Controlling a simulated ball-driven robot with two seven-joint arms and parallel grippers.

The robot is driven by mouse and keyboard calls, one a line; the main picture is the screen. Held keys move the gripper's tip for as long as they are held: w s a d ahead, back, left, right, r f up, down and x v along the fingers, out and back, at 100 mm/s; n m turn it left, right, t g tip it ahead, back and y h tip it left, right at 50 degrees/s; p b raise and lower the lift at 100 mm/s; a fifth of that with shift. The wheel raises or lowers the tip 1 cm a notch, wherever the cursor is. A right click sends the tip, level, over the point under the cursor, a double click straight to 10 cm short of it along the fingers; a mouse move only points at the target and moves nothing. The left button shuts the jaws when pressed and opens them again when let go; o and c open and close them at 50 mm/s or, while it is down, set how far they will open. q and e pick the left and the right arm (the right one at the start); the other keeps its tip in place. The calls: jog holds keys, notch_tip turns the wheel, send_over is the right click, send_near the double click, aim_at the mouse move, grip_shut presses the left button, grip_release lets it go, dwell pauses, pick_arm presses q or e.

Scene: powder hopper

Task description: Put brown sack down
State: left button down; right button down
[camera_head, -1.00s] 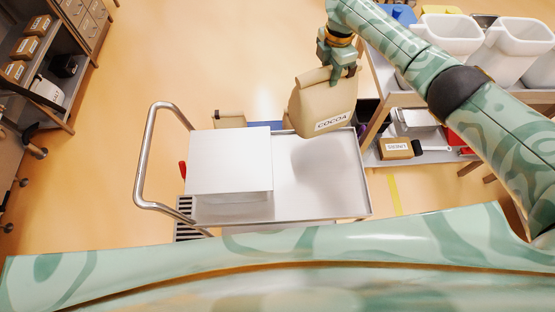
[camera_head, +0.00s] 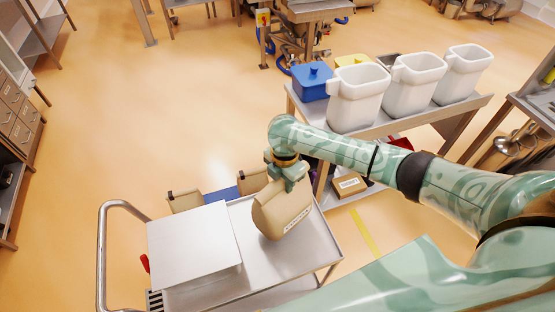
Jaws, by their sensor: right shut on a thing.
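The brown sack (camera_head: 283,210) hangs upright, slightly tilted, under my right gripper (camera_head: 290,178), which is shut on its folded top. Its front carries a white label, too small to read here. The sack is over the open part of the metal cart's tray (camera_head: 318,262). Its lower end looks close to the tray surface; I cannot tell whether it touches. My right arm comes in from the right. My left gripper is out of view.
A white flat-topped box (camera_head: 194,244) covers the cart's left part, beside a push handle (camera_head: 102,250). Other brown sacks (camera_head: 185,201) stand behind the cart. A side table (camera_head: 445,112) holds white bins (camera_head: 412,88) and a blue container (camera_head: 312,82). Floor is clear at upper left.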

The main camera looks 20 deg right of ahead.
aim_at(287, 197)
jog(key=shift+s+f, duration=1)
jog(key=shift+f, duration=0.2)
jog(key=shift+f+b, duration=0.65)
jog(key=shift+f, duration=1)
jog(key=shift+s+f, duration=0.1)
jog(key=shift+f, duration=0.05)
jog(key=c, duration=1)
grip_release()
jog(key=shift+s, duration=0.15)
jog(key=shift+c, duration=0.2)
notch_tip(287, 197, up, 12)
jog(key=p, duration=0.4)
